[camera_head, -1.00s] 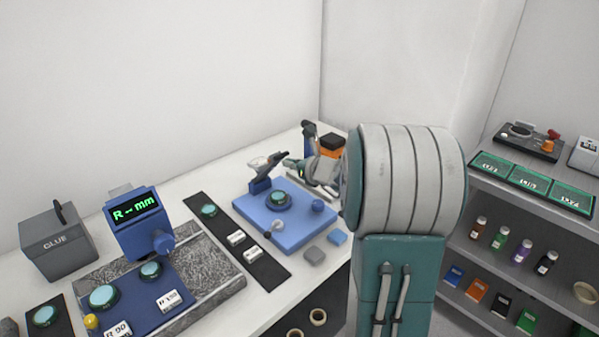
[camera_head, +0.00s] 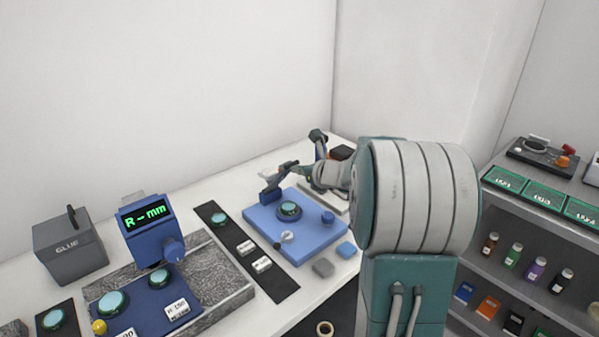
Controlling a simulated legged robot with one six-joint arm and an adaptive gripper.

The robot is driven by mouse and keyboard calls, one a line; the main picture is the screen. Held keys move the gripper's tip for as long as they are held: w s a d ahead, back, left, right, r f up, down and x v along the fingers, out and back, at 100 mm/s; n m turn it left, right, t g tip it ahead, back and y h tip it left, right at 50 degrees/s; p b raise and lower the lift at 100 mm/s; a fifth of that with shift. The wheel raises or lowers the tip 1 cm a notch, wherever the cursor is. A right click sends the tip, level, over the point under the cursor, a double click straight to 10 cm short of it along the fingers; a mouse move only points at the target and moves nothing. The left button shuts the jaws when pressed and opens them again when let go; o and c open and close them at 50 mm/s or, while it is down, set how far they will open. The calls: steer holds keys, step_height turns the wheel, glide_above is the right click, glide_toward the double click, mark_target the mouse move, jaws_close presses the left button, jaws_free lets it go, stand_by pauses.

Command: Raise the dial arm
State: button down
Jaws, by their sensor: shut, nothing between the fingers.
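A blue base plate (camera_head: 262,222) lies on the white bench, with a teal-topped round disc (camera_head: 289,209) near its middle. A small blue upright (camera_head: 269,194) stands at its back left, and a dark hinged piece, possibly the dial arm, sits at its top. My gripper (camera_head: 287,170) is shut and empty beside this upright, at the end of my arm, which reaches in from the right. The fingertips are small and dark, so I cannot tell whether they touch the piece. A clear round part (camera_head: 286,237) and a blue knob (camera_head: 328,217) are on the plate.
A blue display unit reading "R--mm" (camera_head: 146,216) stands on a granite slab (camera_head: 225,277) at left. A black strip (camera_head: 233,243) lies between slab and plate. Shelves (camera_head: 550,232) stand at right.

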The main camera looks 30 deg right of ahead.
steer(key=shift+w+a+r+g, duration=0.15)
steer(key=shift+w+r+g, duration=0.4)
steer(key=shift+w+r, duration=0.25)
steer(key=shift+w+a+r+g, duration=0.1)
steer(key=shift+w+r+g, duration=0.45)
steer(key=shift+w, duration=0.3)
steer(key=w, duration=0.1)
steer(key=w+r, duration=0.1)
steer(key=w, duration=0.2)
steer(key=shift+a+r, duration=0.3)
steer(key=shift+r, duration=0.1)
steer(key=shift+w+a+r, duration=0.1)
steer(key=shift+w+r, duration=0.05)
steer(key=shift+w, duration=0.45)
steer(key=shift+w+a+r, duration=0.1)
steer(key=shift+w+r, duration=0.05)
steer(key=shift+w, duration=0.4)
steer(key=shift+d, duration=0.1)
